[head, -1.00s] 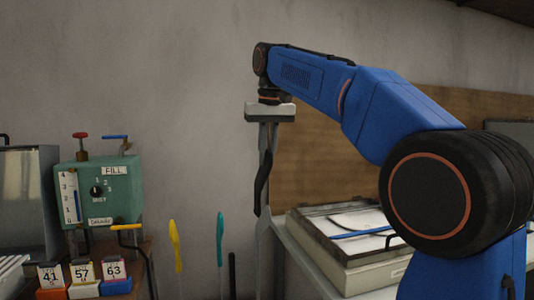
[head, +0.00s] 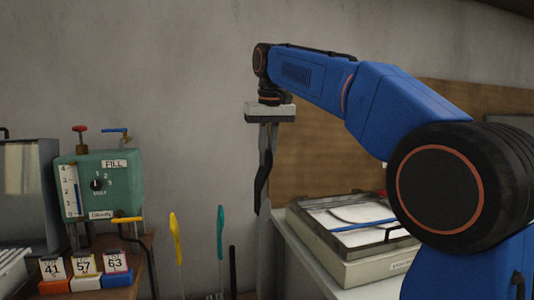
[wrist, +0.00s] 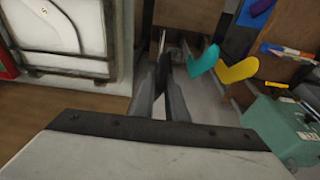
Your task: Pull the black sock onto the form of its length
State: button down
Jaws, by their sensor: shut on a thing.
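My gripper (head: 267,145) points straight down and is shut on the black sock (head: 262,185), which hangs limp in the air. In the wrist view the sock (wrist: 160,82) shows as a dark strip between the fingers. A yellow foot-shaped form (head: 175,238) and a teal foot-shaped form (head: 220,236) stand upright to the left and lower down. In the wrist view the teal form (wrist: 203,62) and the yellow form (wrist: 237,70) are right of the fingers. The sock is apart from both. A dark upright piece (head: 232,268) stands right of the teal form; its shape is unclear.
A green box (head: 112,178) with a dial, gauge and taps stands at left. Blocks marked 41 (head: 53,268), 57 (head: 86,265) and 63 (head: 116,262) sit before it. A framed white panel (head: 350,222) lies on the bench at right.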

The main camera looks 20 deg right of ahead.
aim_at(267, 200)
jog(key=shift+s+f+x, duration=0.1)
jog(key=shift+s+x, duration=0.35)
jog(key=shift+x, duration=1.8)
jog(key=shift+s+f+x, duration=0.1)
jog(key=shift+s+x, duration=0.4)
jog(key=shift+x, duration=1.75)
jog(key=shift+s+f+x, duration=0.1)
jog(key=shift+s+x, duration=0.35)
jog(key=shift+x, duration=1.8)
jog(key=c, duration=1.7)
grip_release()
